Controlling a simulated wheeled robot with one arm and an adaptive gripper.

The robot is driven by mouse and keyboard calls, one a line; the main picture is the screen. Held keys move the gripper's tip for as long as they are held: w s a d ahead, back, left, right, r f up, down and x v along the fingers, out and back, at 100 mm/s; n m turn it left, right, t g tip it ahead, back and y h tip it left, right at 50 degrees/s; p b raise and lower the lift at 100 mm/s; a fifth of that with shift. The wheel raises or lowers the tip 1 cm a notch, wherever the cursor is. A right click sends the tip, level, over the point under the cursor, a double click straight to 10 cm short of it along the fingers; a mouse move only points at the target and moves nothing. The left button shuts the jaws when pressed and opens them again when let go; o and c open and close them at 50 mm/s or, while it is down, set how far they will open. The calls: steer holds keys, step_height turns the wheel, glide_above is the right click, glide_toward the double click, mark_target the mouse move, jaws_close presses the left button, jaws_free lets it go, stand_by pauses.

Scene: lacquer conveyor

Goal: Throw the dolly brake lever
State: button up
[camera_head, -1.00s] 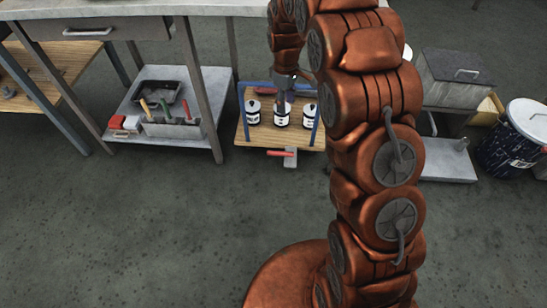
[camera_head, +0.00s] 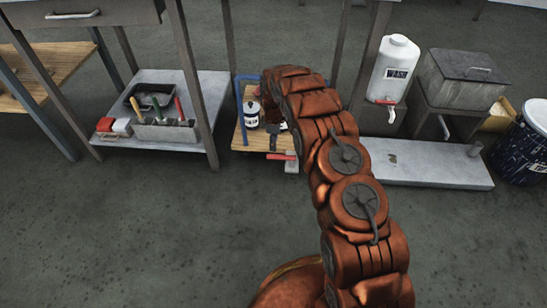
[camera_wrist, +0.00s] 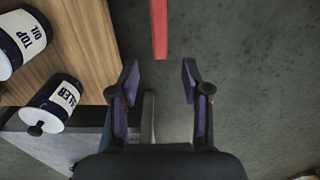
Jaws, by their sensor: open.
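The brake lever is a red bar (camera_wrist: 159,30), seen in the wrist view just beyond and between my fingertips. In the head view its red handle (camera_head: 281,156) sticks out at the front edge of the wooden dolly (camera_head: 239,138), over a small grey plate. My gripper (camera_wrist: 160,80) is open and empty, its two fingers spread either side of the lever's line, not touching it. In the head view my gripper (camera_head: 272,138) is low at the dolly's front, partly hidden by my arm. The dolly's wood deck also shows in the wrist view (camera_wrist: 85,45).
Cans stand on the deck, one labelled top oil (camera_wrist: 22,35) and a sealer can (camera_wrist: 52,102), left of my fingers. A low shelf (camera_head: 208,100) with tools stands left. A white wash jug (camera_head: 393,68) and grey platform (camera_head: 430,165) stand right. The floor in front is clear.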

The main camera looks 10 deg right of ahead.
mark_target(274, 155)
step_height(274, 155, down, 8)
steer(key=shift+r+b, duration=0.1)
steer(key=shift+b, duration=1.1)
steer(key=shift+c, duration=0.3)
jaws_close()
